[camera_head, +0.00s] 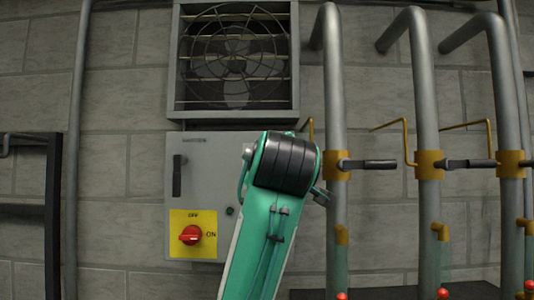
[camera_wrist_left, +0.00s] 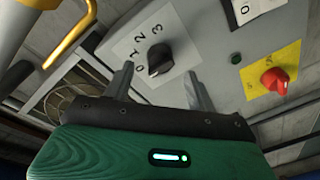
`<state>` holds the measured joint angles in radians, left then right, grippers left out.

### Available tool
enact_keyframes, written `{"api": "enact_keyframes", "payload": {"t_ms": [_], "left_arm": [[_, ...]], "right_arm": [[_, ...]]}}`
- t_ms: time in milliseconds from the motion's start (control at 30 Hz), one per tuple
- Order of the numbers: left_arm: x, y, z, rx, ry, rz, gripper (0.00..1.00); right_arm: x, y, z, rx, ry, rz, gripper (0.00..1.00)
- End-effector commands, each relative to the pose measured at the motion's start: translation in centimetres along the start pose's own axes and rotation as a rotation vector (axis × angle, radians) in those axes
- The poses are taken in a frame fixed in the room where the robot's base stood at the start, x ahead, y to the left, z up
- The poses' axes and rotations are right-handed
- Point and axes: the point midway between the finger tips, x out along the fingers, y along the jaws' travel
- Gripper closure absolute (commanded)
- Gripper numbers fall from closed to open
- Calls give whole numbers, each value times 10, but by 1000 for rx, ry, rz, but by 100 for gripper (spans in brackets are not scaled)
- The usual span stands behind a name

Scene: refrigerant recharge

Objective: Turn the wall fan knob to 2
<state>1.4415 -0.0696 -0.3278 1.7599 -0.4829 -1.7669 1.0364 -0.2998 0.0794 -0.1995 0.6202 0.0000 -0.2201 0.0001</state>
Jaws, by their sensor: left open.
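The black fan knob (camera_wrist_left: 158,62) sits on a white plate (camera_wrist_left: 138,45) marked 0, 1, 2 and 3 on the grey control box. The knob's exact setting is too small to tell. My left gripper (camera_wrist_left: 158,72) is open, with one finger on either side of the knob in the wrist view; I cannot tell whether either finger touches it. In the head view my green left arm covers the right part of the box (camera_head: 205,150), hiding the knob and the gripper. The wall fan (camera_head: 235,60) hangs above the box. My right gripper is out of view.
A red switch (camera_head: 190,236) on a yellow OFF/ON plate is at the box's lower left; it also shows in the wrist view (camera_wrist_left: 276,80). A dark handle (camera_head: 177,175) is above it. Several grey pipes with valve levers (camera_head: 370,164) stand right of my arm.

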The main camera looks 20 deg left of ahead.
Motion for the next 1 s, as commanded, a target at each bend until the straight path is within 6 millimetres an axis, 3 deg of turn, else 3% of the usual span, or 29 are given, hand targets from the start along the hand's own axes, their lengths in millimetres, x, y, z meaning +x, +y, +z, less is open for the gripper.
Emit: {"api": "enact_keyframes", "payload": {"t_ms": [33, 300, 667, 900, 1000], "left_arm": [[9, 2, -3, 2, 0, -5, 43], [36, 1, -1, 0, 0, -2, 43], [41, -1, 0, -1, 0, 0, 43], [41, -1, 0, -1, 0, 0, 86], [41, -1, 0, 0, 0, -1, 87]], "right_arm": [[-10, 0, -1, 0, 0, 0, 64], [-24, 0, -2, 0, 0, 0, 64], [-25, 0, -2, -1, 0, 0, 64], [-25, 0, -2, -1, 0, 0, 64], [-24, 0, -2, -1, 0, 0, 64]]}}
